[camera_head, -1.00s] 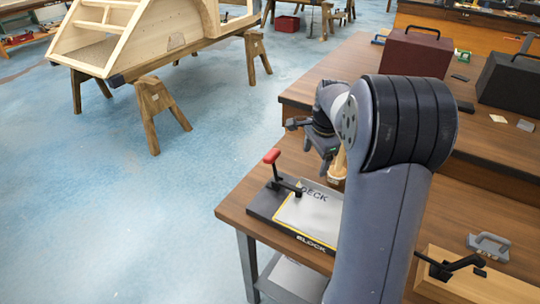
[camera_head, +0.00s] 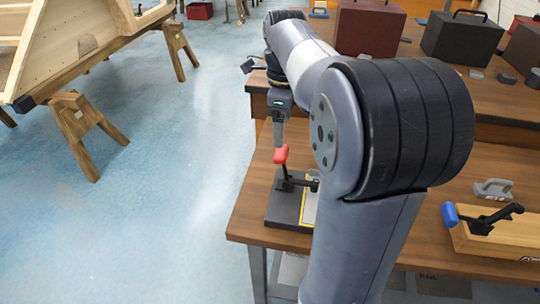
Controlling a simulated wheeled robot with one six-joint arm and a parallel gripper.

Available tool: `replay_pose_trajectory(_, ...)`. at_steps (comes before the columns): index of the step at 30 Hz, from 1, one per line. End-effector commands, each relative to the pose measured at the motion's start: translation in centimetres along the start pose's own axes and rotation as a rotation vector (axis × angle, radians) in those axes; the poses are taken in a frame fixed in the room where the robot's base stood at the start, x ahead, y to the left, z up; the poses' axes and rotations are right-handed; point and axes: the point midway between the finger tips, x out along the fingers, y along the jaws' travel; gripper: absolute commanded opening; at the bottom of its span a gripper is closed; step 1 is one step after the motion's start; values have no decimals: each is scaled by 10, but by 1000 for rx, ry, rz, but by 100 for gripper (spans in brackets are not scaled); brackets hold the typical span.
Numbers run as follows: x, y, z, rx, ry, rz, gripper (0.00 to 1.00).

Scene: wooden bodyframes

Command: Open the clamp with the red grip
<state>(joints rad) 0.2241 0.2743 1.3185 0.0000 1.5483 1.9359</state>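The clamp with the red grip (camera_head: 281,155) stands on a dark base board (camera_head: 285,211) near the left edge of the wooden workbench. Its red grip is up, on top of a black lever, and its black metalwork (camera_head: 286,184) sits below. My gripper (camera_head: 279,133) points down just above the red grip. The fingers overlap in this view, so their opening does not show. I cannot tell whether they touch the grip. My arm hides the right part of the board.
A second clamp with a blue grip (camera_head: 450,214) sits on a wooden block (camera_head: 505,242) at right. A grey handled tool (camera_head: 493,189) lies behind it. Dark red (camera_head: 368,28) and black (camera_head: 461,36) cases stand on the raised back surface. Open floor lies left.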

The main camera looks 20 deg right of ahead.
Motion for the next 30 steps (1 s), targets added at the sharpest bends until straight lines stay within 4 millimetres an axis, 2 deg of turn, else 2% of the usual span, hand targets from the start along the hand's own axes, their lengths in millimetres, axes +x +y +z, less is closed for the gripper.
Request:
replay_pose_trajectory(5,16,1,0,6,2,4,76)
replay_pose_trajectory(12,62,2,0,4,2,4,76)
replay_pose_trajectory(18,93,1,0,4,2,4,76)
replay_pose_trajectory(24,106,1,0,4,0,1,76)
replay_pose_trajectory(30,107,1,0,4,0,0,76)
